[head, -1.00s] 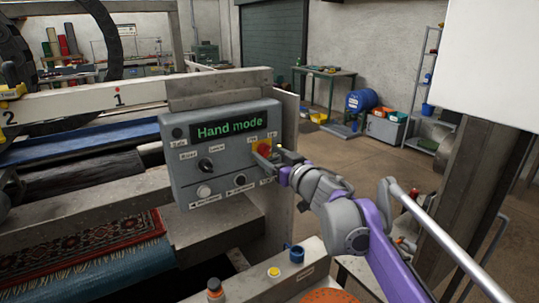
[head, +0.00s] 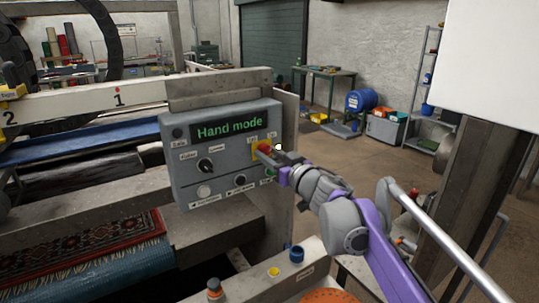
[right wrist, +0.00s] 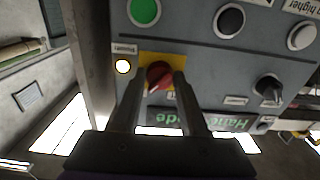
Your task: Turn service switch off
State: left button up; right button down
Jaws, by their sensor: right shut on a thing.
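The red rotary switch (head: 264,147) sits on a yellow plate at the right end of the grey control panel (head: 180,178). I take it for the service switch. My right gripper (head: 268,153) is at the panel, shut on this red knob. In the right wrist view the red knob (right wrist: 158,74) lies between the two fingers of the right gripper (right wrist: 160,80), its handle slanted. A small lamp (right wrist: 123,66) beside the yellow plate glows; it also shows in the head view (head: 278,147). The panel display (head: 230,129) reads "Hand mode". My left gripper is not in view.
Close to the red knob are a green button (right wrist: 144,11), a black button (right wrist: 229,20), a white button (right wrist: 301,36) and a black selector knob (right wrist: 269,88). A ledge with a blue-topped part (head: 296,254) lies below. A patterned rug (head: 95,245) lies at left.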

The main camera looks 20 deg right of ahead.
jog(key=n+p, duration=0.2)
jog(key=n, duration=0.2)
jog(key=shift+r, duration=0.1)
jog(key=n+p, duration=0.1)
jog(key=n, duration=0.2)
jog(key=shift+n, duration=0.3)
jog(key=n+p, duration=0.1)
jog(key=n, duration=0.3)
jog(key=shift+d+n+p, duration=0.1)
jog(key=shift+n+p, duration=0.7)
jog(key=shift+n, duration=1.2)
jog(key=shift+c, duration=2.2)
grip_release()
